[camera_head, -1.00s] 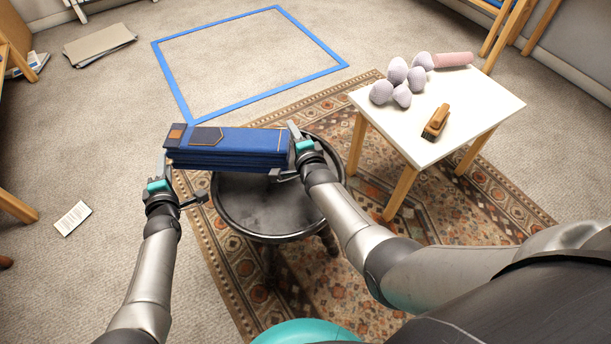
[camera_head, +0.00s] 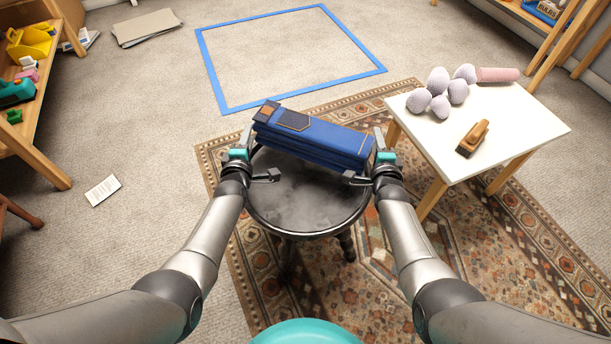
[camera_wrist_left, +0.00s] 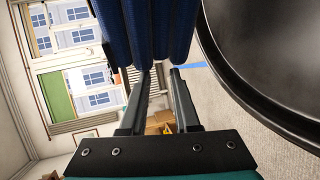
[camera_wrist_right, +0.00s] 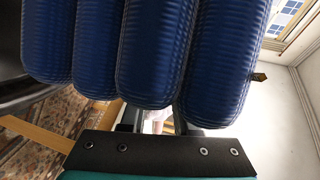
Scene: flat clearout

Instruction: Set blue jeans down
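The blue jeans (camera_head: 318,139) are folded into a thick flat stack with a brown patch at the left end. They are held over the far part of a round dark stool (camera_head: 300,205), tilted with the left end farther back. My left gripper (camera_head: 258,156) is shut on their left end and my right gripper (camera_head: 366,158) on their right end. The left wrist view shows folds of the jeans (camera_wrist_left: 150,25) at the fingers, with the stool rim (camera_wrist_left: 235,75) beside them. In the right wrist view the thick folds (camera_wrist_right: 150,50) hide most of the fingers.
A blue taped rectangle (camera_head: 213,75) lies empty on the carpet beyond the stool. A white table (camera_head: 520,125) at right holds several pale round items (camera_head: 440,82), a pink roll (camera_head: 497,75) and a brush (camera_head: 473,138). A wooden shelf (camera_head: 40,155) stands at left. A patterned rug (camera_head: 480,255) lies below.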

